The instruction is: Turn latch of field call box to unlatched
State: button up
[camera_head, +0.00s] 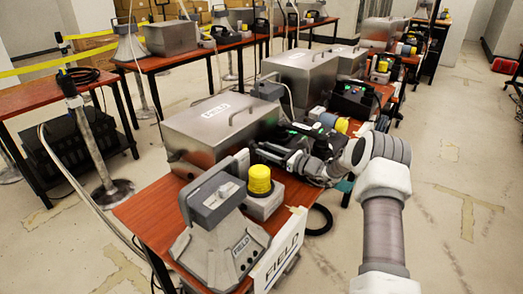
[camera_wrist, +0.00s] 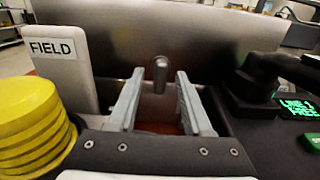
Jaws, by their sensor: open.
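The field call box (camera_head: 205,128) is a steel case with a FIELD label on its lid, on the near red table in the head view. Its metal face (camera_wrist: 230,45) fills the back of the wrist view. A short upright metal peg, seemingly the latch (camera_wrist: 160,70), stands out from that face. My gripper (camera_wrist: 158,88) is open, with one finger to each side of the peg in the picture. I cannot tell whether they touch it. In the head view my gripper (camera_head: 264,150) is at the box's near right side, where the latch is hidden.
A yellow beacon (camera_head: 260,180) stands left of my gripper in the wrist view, before a pale FIELD plate (camera_wrist: 62,70). A dark unit with a green lit display (camera_wrist: 298,108) is close on the right. A grey horn speaker (camera_head: 225,245) occupies the table's near end.

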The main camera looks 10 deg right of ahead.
jog(key=shift+x, duration=1.3)
grip_shut()
